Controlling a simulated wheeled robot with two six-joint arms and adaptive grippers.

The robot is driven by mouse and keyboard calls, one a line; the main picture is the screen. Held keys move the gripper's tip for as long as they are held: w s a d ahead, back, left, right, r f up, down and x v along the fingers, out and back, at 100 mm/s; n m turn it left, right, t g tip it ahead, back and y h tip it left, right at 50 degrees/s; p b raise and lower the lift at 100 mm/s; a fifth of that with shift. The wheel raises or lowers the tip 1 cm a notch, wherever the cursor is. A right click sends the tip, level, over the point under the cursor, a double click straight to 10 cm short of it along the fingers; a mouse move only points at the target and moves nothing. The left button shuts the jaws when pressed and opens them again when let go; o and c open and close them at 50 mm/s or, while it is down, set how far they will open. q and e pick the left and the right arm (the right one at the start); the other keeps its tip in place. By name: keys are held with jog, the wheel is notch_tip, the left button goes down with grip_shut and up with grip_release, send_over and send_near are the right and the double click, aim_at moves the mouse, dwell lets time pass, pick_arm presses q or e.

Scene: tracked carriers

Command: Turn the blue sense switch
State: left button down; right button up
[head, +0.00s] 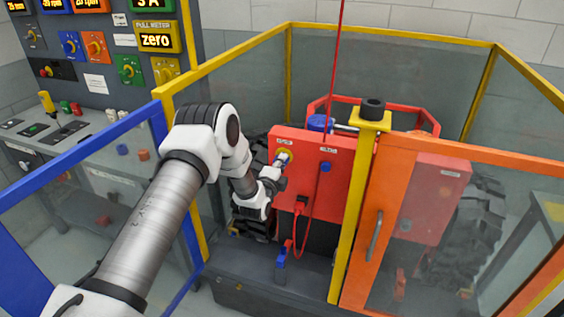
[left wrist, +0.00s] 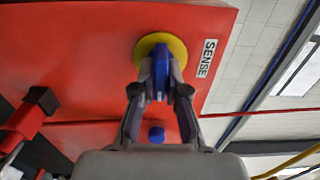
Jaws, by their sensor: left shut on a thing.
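The blue sense switch (left wrist: 159,76) is a blue knob on a round yellow plate (left wrist: 150,44), beside a white label reading SENSE (left wrist: 206,58). It sits on the red box (head: 312,152) of the tracked carrier; in the head view it shows small at the box's upper left (head: 286,156). My left gripper (left wrist: 160,88) is shut on the knob, one finger on each side. In the head view the left gripper (head: 280,168) is at the front face of the red box, partly covering the switch. My right gripper is not in view.
A second blue knob (head: 325,167) is right of the switch, near a hanging red cable (head: 335,85). A yellow post (head: 357,210) and an orange door (head: 376,232) with a handle stand right. Clear fence panels surround the carrier. A control desk (head: 60,140) stands left.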

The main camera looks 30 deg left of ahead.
pick_arm(q)
jog(key=shift+s+f, duration=0.1)
jog(key=shift+f, duration=0.1)
jog(key=c, duration=1.2)
grip_release()
jog(key=shift+r, duration=0.1)
jog(key=v, duration=1.2)
